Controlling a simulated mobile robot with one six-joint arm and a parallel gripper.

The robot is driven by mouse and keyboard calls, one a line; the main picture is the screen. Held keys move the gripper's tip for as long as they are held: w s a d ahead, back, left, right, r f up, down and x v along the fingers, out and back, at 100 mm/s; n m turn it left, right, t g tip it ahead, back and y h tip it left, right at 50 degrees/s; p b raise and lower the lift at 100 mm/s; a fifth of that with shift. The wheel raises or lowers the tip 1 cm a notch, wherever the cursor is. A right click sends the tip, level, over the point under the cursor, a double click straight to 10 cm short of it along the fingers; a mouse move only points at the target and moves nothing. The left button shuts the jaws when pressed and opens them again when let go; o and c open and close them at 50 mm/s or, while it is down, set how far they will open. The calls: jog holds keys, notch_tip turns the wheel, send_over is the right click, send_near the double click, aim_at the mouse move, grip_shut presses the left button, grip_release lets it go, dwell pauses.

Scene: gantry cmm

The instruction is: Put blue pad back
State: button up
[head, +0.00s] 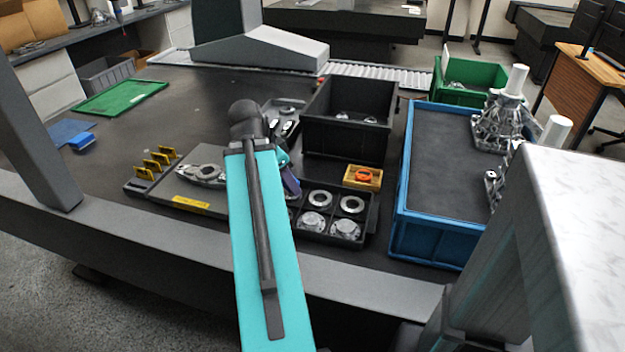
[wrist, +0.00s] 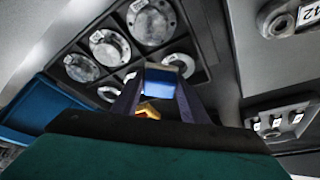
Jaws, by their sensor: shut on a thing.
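In the wrist view, my gripper (wrist: 158,98) is shut on a small blue pad (wrist: 160,86), a block with a paler upper face held between the two dark purple fingers. In the head view, my gripper (head: 291,183) is mostly hidden behind my teal arm, and the held pad cannot be made out there. A flat blue mat (head: 65,130) lies at the far left of the dark table, with another small blue block (head: 82,143) at its near edge. The gripper is well to the right of this mat, near the divided black tray (head: 370,216).
The black tray holds several metal rings and flanges. Close by are a small yellow tray (head: 376,177) with an orange ring, a black bin (head: 388,140), a large blue crate (head: 400,226) and a grey fixture plate (head: 228,178). The table's left middle is clear around the green mat (head: 120,98).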

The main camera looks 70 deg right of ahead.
aim_at(298, 181)
jog(key=s, duration=0.2)
jog(key=s+d+m, duration=0.1)
jog(key=shift+f+b, duration=0.3)
jog(key=shift+f, duration=0.05)
jog(key=shift+d+r+p, duration=0.15)
jog(key=shift+d+p, duration=0.05)
jog(key=shift+p, duration=0.75)
jog(key=shift+d+p, duration=0.15)
jog(key=shift+p, duration=0.25)
jog(key=shift+w+d+p, duration=0.1)
jog(key=shift+d+p, duration=0.15)
jog(key=shift+p, duration=0.45)
jog(key=d+p, duration=0.1)
jog(key=p, duration=0.4)
jog(key=shift+d, duration=0.2)
jog(key=d, duration=0.4)
jog(key=w+d+f+p, duration=0.1)
jog(key=d, duration=0.3)
jog(key=w+d, duration=0.1)
jog(key=d, duration=0.4)
jog(key=shift+w+d+f, duration=0.1)
jog(key=shift+w+f, duration=0.1)
jog(key=shift+f, duration=0.2)
